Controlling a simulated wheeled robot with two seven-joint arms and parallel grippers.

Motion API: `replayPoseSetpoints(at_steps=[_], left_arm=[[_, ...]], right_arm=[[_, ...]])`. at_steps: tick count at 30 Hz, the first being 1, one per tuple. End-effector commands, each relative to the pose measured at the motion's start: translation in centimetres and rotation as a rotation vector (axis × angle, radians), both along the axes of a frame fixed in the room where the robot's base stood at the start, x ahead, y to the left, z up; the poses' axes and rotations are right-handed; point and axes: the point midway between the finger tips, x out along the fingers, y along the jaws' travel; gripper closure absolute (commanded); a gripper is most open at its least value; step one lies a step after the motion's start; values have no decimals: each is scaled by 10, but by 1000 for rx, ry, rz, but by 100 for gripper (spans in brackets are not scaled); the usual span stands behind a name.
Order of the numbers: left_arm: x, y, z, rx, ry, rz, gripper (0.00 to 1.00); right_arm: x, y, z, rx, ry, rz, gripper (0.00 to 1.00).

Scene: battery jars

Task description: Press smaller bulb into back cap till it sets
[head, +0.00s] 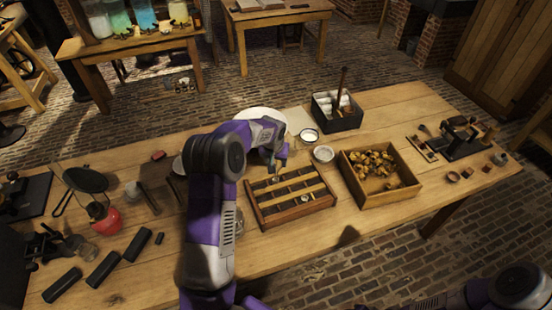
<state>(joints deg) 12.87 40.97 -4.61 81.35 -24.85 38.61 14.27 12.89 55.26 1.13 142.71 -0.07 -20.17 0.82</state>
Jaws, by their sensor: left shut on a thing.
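A wooden rack (300,217) with dark slots and light rails lies in the middle of the table. One small round metallic cap (305,199) shows at its front. My left gripper (277,176) points down over the back left part of the rack. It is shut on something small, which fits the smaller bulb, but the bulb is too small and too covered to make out. The back cap lies at or under the fingertips, and I cannot tell whether bulb and cap touch. My right arm shows only at the bottom right edge; its gripper is out of view.
A wooden box (348,178) of brass-coloured pieces stands right of the rack. Behind are small round dishes (323,154), a white plate (250,112) and a dark open box (334,123). Black bars (103,269) and a red burner (104,217) lie left. The table front is clear.

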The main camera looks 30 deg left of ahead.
Motion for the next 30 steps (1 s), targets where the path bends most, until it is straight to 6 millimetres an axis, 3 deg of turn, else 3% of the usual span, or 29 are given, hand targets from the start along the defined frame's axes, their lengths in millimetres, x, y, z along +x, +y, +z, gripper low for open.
replayPoseSetpoints(at_steps=[30], left_arm=[[0,-1,-12,-1,-1,0,81]], right_arm=[[0,0,-9,0,0,0,57]])
